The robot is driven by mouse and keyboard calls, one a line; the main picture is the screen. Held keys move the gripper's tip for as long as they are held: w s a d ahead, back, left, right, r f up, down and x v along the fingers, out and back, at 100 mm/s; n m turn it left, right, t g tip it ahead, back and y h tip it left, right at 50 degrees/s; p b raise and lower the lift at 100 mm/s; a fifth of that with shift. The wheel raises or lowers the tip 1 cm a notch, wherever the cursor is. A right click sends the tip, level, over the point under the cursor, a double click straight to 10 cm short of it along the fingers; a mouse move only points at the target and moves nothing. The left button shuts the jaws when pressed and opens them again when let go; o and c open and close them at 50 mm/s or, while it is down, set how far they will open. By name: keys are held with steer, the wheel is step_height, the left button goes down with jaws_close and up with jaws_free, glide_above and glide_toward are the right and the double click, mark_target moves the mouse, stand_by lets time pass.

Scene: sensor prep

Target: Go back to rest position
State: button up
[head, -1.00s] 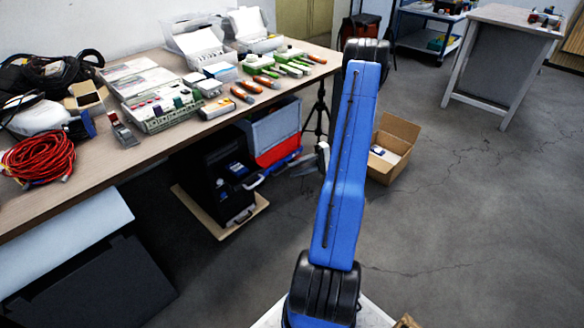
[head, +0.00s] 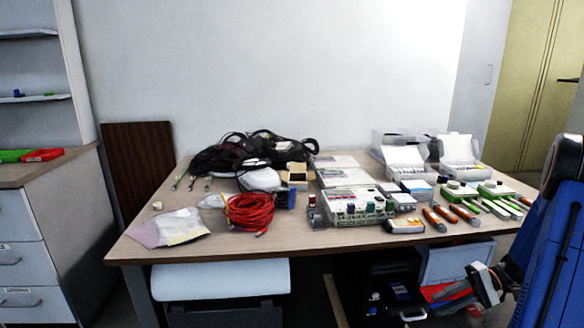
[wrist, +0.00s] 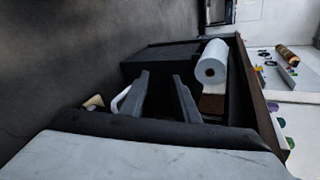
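My gripper (wrist: 160,78) shows in the wrist view with its two dark fingers standing apart and nothing visible between them. In the head view my blue arm is at the right edge, partly cut off by the frame. The gripper end (head: 487,284) is beside it, low and in front of the table's right part, below the tabletop level.
A wooden table (head: 290,242) carries a red cable coil (head: 249,212), a green-and-white instrument (head: 352,208), orange-handled tools and open boxes. A drawer cabinet (head: 28,250) stands at left. Under the table are a black case (head: 392,290) and a grey-and-red bin (head: 455,262).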

steer(key=s+a+r+n+h, duration=0.1)
steer(key=s+a+r+h, duration=0.45)
steer(key=a+r, duration=0.35)
steer(key=s+a+r+n+h, duration=0.2)
steer(key=s+a+r+h, duration=0.2)
steer(key=s+a+r, duration=0.45)
steer(key=s+a+r+t+h, duration=0.1)
steer(key=s+a+t+h, duration=0.2)
steer(key=s, duration=0.4)
steer(key=shift+a+r+n+t, duration=0.15)
steer(key=shift+a+n+t, duration=0.25)
steer(key=shift+a+t, duration=0.45)
steer(key=shift+s, duration=0.1)
